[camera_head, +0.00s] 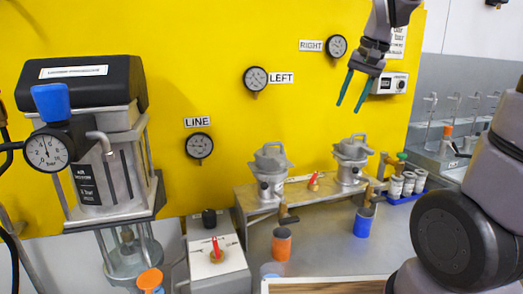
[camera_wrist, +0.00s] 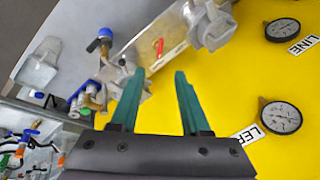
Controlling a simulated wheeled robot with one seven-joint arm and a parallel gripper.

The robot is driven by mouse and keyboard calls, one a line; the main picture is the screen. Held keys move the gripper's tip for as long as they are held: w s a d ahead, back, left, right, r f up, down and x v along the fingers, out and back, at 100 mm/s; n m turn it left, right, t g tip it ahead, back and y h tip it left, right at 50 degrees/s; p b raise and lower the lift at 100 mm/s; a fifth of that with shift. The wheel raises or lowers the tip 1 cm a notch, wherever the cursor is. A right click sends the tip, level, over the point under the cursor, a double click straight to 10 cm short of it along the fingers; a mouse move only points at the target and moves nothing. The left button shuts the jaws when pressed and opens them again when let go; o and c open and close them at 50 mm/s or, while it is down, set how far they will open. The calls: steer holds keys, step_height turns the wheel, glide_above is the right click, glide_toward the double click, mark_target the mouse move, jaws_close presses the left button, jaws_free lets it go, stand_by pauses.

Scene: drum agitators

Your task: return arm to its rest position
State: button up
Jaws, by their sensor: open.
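My gripper (camera_head: 355,91) hangs in the air in front of the yellow panel in the head view, below the RIGHT gauge (camera_head: 336,46). Its two green fingers are spread apart with nothing between them. In the wrist view my gripper (camera_wrist: 157,84) also shows open and empty. My arm comes in from the top right, and its middle is out of the head view. A large dark joint of my own arm fills the lower right.
Two grey agitators (camera_head: 270,171) (camera_head: 352,160) stand on a metal shelf (camera_head: 246,207) below my gripper. An orange cup (camera_head: 282,243) and a blue cup (camera_head: 363,223) are under it. The LEFT gauge (camera_head: 255,78) and LINE gauge (camera_head: 199,146) are on the panel. A pressure unit (camera_head: 85,85) stands left.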

steer(key=s+d+r+t, duration=0.1)
steer(key=s+r+t, duration=0.1)
steer(key=s, duration=1.2)
steer(key=shift+s+d+r+n+t, duration=0.2)
steer(key=shift+r+n+t, duration=0.2)
steer(key=shift+t, duration=0.4)
